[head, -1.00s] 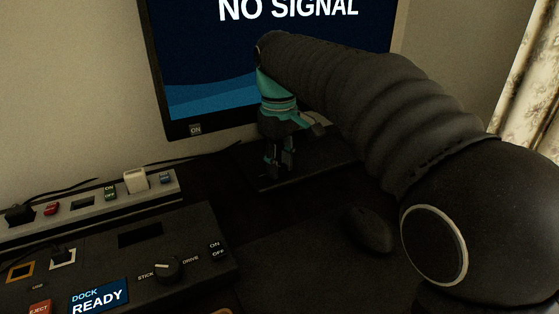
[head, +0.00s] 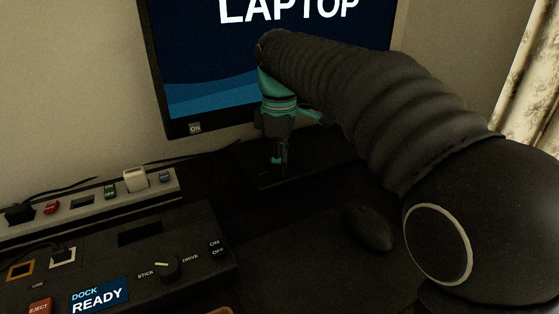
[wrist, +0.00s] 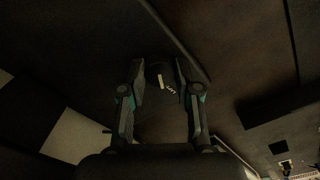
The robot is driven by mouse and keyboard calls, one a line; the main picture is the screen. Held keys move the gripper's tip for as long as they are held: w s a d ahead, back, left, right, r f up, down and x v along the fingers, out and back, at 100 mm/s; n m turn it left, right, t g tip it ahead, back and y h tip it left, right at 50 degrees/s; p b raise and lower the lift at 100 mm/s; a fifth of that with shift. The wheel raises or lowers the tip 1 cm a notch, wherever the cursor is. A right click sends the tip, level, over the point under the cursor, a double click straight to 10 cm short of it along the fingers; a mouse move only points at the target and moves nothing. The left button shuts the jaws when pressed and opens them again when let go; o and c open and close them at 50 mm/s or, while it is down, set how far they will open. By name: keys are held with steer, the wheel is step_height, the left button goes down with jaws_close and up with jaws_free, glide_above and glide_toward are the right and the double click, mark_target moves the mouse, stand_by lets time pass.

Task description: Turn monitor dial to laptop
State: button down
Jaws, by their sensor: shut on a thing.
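The monitor (head: 205,85) stands at the back in the head view, and its screen reads "LAPTOP". My gripper (head: 277,172) points down at the dark monitor base (head: 310,170) below the screen. In the wrist view my gripper (wrist: 162,80) has its two fingers on either side of a small dark dial (wrist: 160,75) with a pale pointer mark, and is shut on it. Small white lettering (wrist: 171,91) shows beside the dial, too small to read. In the head view the dial is hidden by the fingers.
A dock box (head: 120,245) with a "READY" display (head: 97,297) and a STICK/DRIVE knob (head: 166,267) sits at the lower left. A power strip (head: 85,205) lies behind it. A dark mouse (head: 368,228) rests on the desk to the right.

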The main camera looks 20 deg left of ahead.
stand_by(0.4)
steer(key=c, duration=0.8)
jaws_free()
steer(key=shift+a, duration=0.1)
step_height(320, 180, up, 12)
steer(key=shift+s, duration=0.15)
